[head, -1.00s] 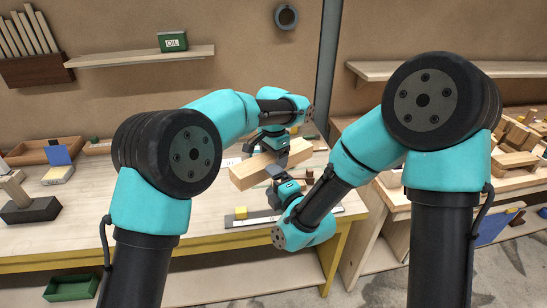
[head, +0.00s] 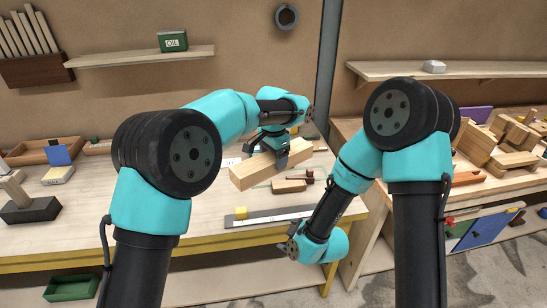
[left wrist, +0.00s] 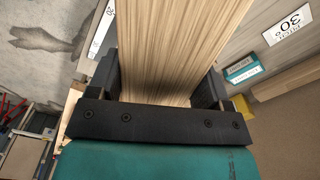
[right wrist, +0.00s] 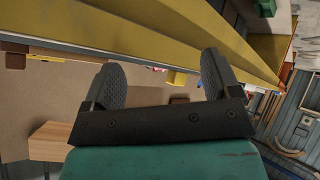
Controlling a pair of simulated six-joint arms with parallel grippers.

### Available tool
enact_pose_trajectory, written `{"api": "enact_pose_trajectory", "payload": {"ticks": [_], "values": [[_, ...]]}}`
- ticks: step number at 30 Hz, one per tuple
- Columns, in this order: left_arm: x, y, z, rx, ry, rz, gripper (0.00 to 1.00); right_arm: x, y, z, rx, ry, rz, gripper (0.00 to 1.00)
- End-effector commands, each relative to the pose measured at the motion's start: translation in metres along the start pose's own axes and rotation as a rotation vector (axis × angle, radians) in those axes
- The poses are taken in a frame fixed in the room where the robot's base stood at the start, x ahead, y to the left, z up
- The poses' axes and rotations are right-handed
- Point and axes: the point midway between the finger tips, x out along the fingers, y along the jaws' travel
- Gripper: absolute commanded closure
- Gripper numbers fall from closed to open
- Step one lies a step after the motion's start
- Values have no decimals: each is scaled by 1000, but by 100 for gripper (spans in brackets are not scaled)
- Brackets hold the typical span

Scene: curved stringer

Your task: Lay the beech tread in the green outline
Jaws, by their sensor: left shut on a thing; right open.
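A long pale wooden block, the beech tread (head: 250,170), lies at the right part of the bench in the head view. My right gripper (right wrist: 160,85) is open and empty in the right wrist view, by the yellow bench edge. In the head view its fingers are mostly hidden by my right arm.
A small wooden block (head: 289,186) with a dark-ended tool beside it lies in front of the tread. A metal rule (head: 268,217) and a yellow cube (head: 241,212) lie near the front edge. A second bench (head: 510,160) with wood pieces stands right.

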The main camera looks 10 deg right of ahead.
Motion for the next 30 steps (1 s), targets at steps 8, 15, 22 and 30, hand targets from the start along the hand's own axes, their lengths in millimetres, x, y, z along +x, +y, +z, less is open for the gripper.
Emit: {"api": "enact_pose_trajectory", "payload": {"ticks": [8, 15, 22, 30], "values": [[-1, 0, 0, 0, 2, -1, 79, 5, -44, 102, 539, -292, -146, 17], [-1, 0, 0, 0, 2, -1, 79, -7, -87, 175, 985, -563, -195, 17], [-1, 0, 0, 0, 2, -1, 79, -16, -110, 204, 1193, -701, -196, 17], [-1, 0, 0, 0, 2, -1, 79, -17, -111, 205, 1208, -710, -195, 17]]}}
